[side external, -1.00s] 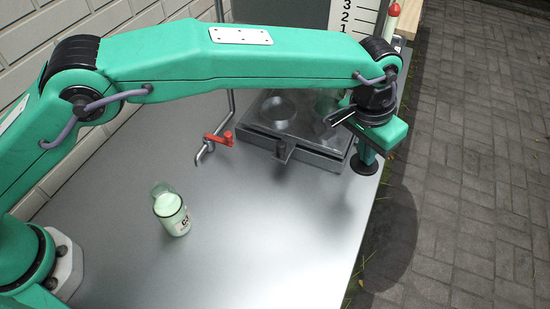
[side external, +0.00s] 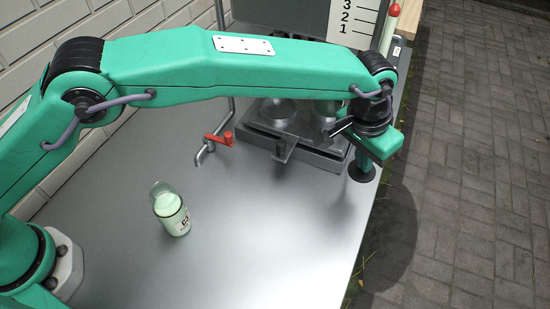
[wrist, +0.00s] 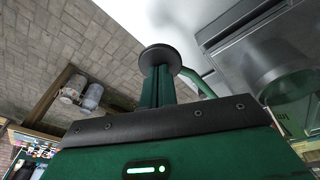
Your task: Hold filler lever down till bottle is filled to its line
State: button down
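A glass bottle (side external: 174,218) with pale contents and a dark-marked label stands on the metal bench at the lower left in the side view. A fill line cannot be made out on it. A bent metal spout (side external: 200,155) with a red lever (side external: 222,138) stands behind it, right of the bottle in the picture and apart from it. My gripper (side external: 372,144) is far right of the lever, over the bench's right edge, beside the grey tray. A green post ending in a black disc (wrist: 161,57) shows in front of it in the wrist view. Its opening is unclear.
A white board numbered 1 to 3 (side external: 354,17) stands behind. The bench front (side external: 260,230) is clear. Paving lies beyond the right edge.

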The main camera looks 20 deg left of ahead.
aim_at(360, 172)
jog(key=shift+f, duration=0.25)
jog(key=shift+s+f, duration=0.1)
jog(key=shift+f, duration=1.5)
dwell(0.3)
jog(key=shift+f, duration=0.7)
